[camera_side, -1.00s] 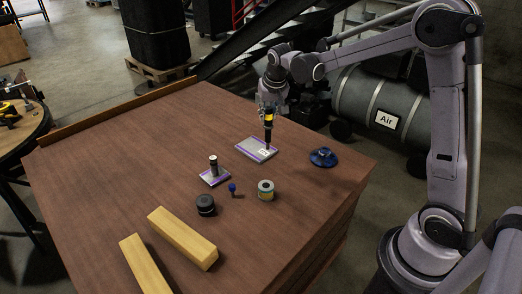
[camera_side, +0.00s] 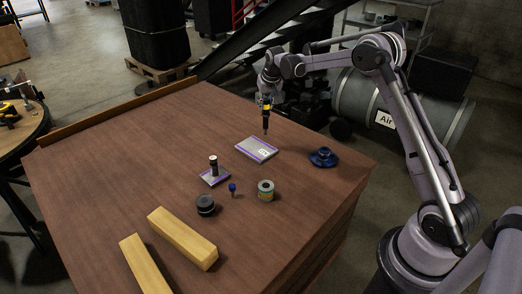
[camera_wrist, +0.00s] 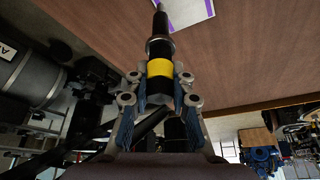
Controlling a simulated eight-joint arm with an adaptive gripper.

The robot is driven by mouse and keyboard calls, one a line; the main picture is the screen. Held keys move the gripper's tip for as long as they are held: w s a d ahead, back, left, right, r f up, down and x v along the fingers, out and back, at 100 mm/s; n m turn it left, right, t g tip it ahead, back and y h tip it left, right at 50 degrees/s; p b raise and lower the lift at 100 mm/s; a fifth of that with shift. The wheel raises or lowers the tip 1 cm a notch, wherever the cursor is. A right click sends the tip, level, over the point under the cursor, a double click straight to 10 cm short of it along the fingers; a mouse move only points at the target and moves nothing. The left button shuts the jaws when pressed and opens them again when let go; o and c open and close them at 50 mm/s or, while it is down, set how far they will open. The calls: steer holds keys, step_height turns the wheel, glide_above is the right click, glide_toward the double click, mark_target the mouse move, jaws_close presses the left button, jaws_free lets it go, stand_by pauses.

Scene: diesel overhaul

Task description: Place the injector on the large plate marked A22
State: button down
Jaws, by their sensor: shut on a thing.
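The injector (camera_side: 266,117) is a slim black part with a yellow band. It hangs upright, tip down, in my gripper (camera_side: 265,100), and its tip is clear of the table. The wrist view shows the jaws (camera_wrist: 160,98) shut around the injector (camera_wrist: 160,50) below its yellow band. The large plate (camera_side: 250,147) is flat and grey with purple edge strips and a small white label too small to read. The injector's tip shows near the plate's far edge in the side view. In the wrist view the plate (camera_wrist: 185,12) is partly cut off at the top.
A small plate (camera_side: 206,181) with a dark upright cylinder (camera_side: 213,166) stands nearer the camera. A blue flanged part (camera_side: 323,158), a grey-green cylinder (camera_side: 266,190), a black round part (camera_side: 205,205) and a small blue-topped piece (camera_side: 232,188) are nearby. Two yellow blocks (camera_side: 183,237) lie in front.

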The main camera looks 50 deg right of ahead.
step_height(320, 180, down, 6)
steer(key=w+a, duration=0.2)
steer(key=shift+w+a+f, duration=0.2)
steer(key=shift+w+a, duration=0.1)
steer(key=shift+w, duration=0.1)
steer(key=shift+f, duration=0.1)
steer(key=c, duration=1.2)
jaws_free()
steer(key=shift+o, duration=0.2)
